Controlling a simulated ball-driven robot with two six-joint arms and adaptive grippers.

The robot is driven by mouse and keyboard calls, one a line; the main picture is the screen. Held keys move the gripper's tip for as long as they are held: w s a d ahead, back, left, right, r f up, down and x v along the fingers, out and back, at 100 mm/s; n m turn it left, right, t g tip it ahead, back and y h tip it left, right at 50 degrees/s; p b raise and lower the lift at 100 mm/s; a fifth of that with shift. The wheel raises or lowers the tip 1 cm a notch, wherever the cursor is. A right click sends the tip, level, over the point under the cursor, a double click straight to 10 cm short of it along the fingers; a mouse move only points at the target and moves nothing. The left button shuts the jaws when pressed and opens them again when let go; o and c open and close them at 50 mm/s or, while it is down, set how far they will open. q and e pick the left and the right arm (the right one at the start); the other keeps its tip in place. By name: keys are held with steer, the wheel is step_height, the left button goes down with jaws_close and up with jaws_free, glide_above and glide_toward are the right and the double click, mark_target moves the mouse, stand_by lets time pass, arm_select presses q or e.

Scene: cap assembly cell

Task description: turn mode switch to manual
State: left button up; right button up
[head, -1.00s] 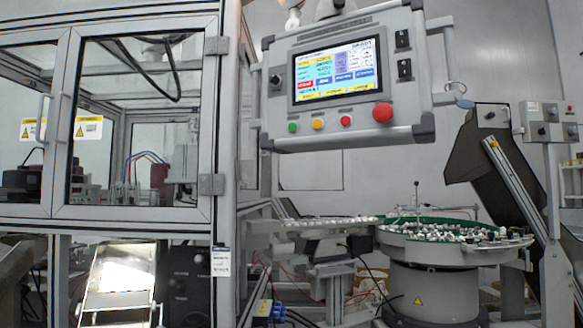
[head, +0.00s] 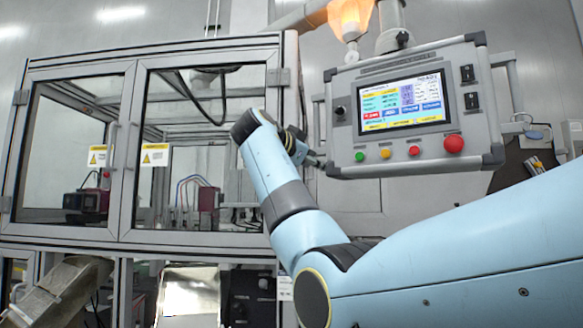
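The grey control panel (head: 375,170) hangs at the upper right in the head view, with its screen (head: 400,104) lit. A small black rotary knob (head: 340,110) is left of the screen. Two black switches, an upper one (head: 467,73) and a lower one (head: 472,100), are on its right. I cannot read which is the mode switch or its setting. My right arm reaches in from the right, and my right gripper (head: 315,160) is at the panel's lower left corner, below the knob. Its fingers are small and partly hidden by the wrist. My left gripper is not in view.
A red emergency button (head: 453,144) and several small coloured buttons line the panel's lower edge. A glass-doored machine enclosure (head: 128,180) fills the left, its right post close to my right wrist. A lamp (head: 350,20) is above the panel.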

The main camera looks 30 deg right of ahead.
step_height(320, 180, up, 8)
steer(key=s+a+m, duration=0.1)
steer(key=m+t, duration=0.1)
steer(key=m, duration=0.1)
glide_toward(338, 108)
steer(key=shift+n+h, duration=0.3)
steer(key=shift+h, duration=0.1)
steer(key=p+x, duration=0.2)
steer(key=x, duration=0.5)
steer(key=shift+d+f+p, duration=0.1)
steer(key=shift+f+p, duration=0.1)
steer(key=shift+p, duration=0.2)
steer(key=shift+x, duration=0.75)
steer(key=shift+w+f, duration=0.1)
jaws_close()
